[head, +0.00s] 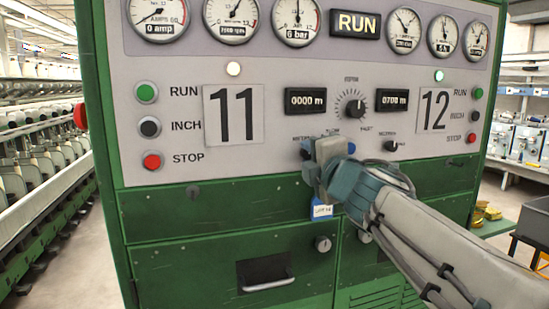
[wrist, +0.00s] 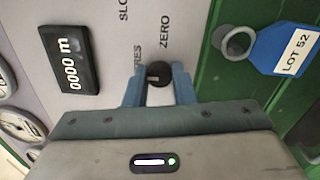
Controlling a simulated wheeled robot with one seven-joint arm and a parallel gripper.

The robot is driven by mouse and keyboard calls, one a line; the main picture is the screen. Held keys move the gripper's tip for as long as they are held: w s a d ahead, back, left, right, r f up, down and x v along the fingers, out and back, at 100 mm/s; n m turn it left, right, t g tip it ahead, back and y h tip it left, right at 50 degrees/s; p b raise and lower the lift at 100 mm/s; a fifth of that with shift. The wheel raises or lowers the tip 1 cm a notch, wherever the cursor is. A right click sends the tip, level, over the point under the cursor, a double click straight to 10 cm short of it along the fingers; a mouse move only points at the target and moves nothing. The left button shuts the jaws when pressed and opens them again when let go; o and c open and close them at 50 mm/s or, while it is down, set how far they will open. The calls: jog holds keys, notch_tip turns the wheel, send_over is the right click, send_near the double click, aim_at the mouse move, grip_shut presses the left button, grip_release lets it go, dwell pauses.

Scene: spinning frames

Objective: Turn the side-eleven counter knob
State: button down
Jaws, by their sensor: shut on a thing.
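The side-eleven counter knob (wrist: 159,73) is a small black knob with a pale pointer line, on the grey panel beside the label ZERO in the wrist view. My gripper (wrist: 158,80) has its two blue fingers on either side of it, shut on it. In the head view, my gripper (head: 310,150) is at the panel below the side-eleven counter (head: 305,100), and its body hides most of the knob and its labels. The counter reads 0000 m; it also shows in the wrist view (wrist: 68,58).
The side-twelve counter (head: 392,100) reads 0700 m, with its own small knob (head: 391,146) below. A larger dial (head: 355,107) sits between the counters. Run, inch and stop buttons (head: 149,125) are at the left. A blue LOT 52 tag (wrist: 290,48) hangs close beside my gripper.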

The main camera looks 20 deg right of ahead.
dwell(0.5)
jog(key=c, duration=1.2)
grip_release()
jog(key=shift+r, duration=0.1)
